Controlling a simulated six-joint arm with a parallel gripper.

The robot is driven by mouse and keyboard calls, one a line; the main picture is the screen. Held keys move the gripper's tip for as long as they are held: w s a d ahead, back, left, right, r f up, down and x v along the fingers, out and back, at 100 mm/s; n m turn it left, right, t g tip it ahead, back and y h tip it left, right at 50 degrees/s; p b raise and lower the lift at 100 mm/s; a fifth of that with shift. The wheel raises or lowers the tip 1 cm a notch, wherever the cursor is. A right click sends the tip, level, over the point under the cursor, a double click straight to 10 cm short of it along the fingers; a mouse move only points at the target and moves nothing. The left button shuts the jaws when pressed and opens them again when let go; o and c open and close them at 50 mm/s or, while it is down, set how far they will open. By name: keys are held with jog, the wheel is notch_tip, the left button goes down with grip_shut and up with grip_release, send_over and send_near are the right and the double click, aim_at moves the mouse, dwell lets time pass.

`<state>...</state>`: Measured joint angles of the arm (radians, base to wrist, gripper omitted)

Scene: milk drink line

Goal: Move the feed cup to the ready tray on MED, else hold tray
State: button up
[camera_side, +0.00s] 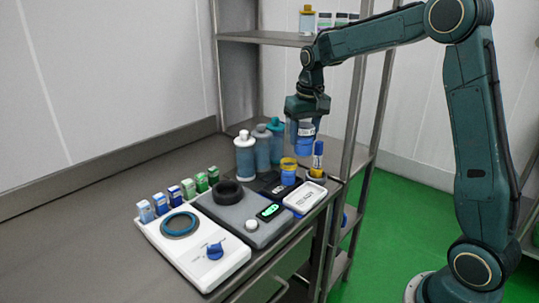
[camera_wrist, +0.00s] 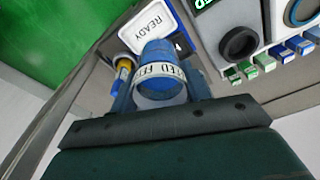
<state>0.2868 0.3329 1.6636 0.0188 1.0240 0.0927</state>
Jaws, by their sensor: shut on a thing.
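My gripper (camera_side: 303,122) is shut on the feed cup, a blue cup (camera_side: 303,139) with a pale lettered band. It holds the cup in the air above the far right end of the bench. In the wrist view the cup (camera_wrist: 160,58) sits between the fingers, its band partly reading "FEED". The white ready tray (camera_side: 305,197) lies below on the bench's right edge; its "READY" lettering shows beyond the cup in the wrist view (camera_wrist: 150,28). A dark flat piece (camera_side: 272,188) lies beside it; I cannot tell whether it is the hold tray. A green-lit display (camera_side: 269,211) is too small to read.
A blue-and-yellow jar (camera_side: 288,172) and a blue tube in a yellow holder (camera_side: 317,163) stand near the ready tray. Several bottles (camera_side: 245,155) stand behind. A grey unit with a black ring (camera_side: 227,191) is left. A shelf post (camera_side: 352,130) rises close right of my gripper.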

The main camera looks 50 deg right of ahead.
aim_at(306, 151)
notch_tip(306, 151, down, 12)
jog(key=shift+f, duration=0.25)
jog(key=shift+f, duration=0.1)
jog(key=shift+f, duration=2)
jog(key=shift+f, duration=0.2)
jog(key=o, duration=1.2)
jog(key=shift+r, duration=0.15)
jog(key=r, duration=0.7)
jog(key=s+r, duration=0.1)
jog(key=r, duration=0.2)
jog(key=shift+a+r, duration=0.2)
jog(key=shift+a, duration=0.05)
jog(key=shift+s+r, duration=0.2)
jog(key=shift+r, duration=0.6)
